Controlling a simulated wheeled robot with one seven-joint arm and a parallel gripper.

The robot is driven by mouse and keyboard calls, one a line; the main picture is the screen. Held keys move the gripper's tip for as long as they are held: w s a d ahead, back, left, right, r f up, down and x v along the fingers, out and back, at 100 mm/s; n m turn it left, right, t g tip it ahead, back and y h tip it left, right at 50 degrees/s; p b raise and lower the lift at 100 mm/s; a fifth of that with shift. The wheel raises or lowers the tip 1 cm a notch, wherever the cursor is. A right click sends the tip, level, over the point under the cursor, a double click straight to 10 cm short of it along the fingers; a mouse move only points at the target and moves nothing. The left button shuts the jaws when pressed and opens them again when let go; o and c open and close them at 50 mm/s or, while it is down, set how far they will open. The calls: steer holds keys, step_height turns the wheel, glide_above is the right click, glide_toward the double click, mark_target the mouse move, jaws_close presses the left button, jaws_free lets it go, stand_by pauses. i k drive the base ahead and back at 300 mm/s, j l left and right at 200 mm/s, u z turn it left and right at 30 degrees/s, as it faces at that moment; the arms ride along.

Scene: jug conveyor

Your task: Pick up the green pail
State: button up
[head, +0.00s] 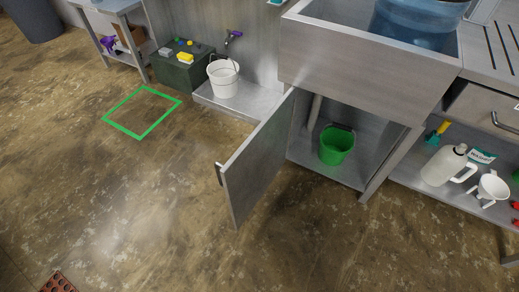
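The green pail (336,146) stands upright on the floor of the open cabinet under the sink (362,76). Its dark handle shows near its rim. The cabinet door (255,163) is swung open to the left of the pail, so the pail's front is in plain view. My gripper is not in view.
A white bucket (223,80) stands on a low ledge (240,101) left of the door. A green square outline (141,134) marks the floor. A white jug (443,166) and funnel (487,188) sit on the right shelf. The floor before the cabinet is clear.

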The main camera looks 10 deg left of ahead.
mark_target(336, 141)
steer(key=i+j, duration=0.15)
steer(key=j, duration=0.25)
steer(key=i+j, duration=0.15)
steer(key=j, duration=0.25)
steer(key=i+j+z, duration=0.1)
steer(key=j, duration=0.3)
steer(key=i+j, duration=0.2)
steer(key=j, duration=0.2)
steer(key=i+j, duration=0.15)
steer(key=j, duration=0.25)
steer(key=z, duration=0.05)
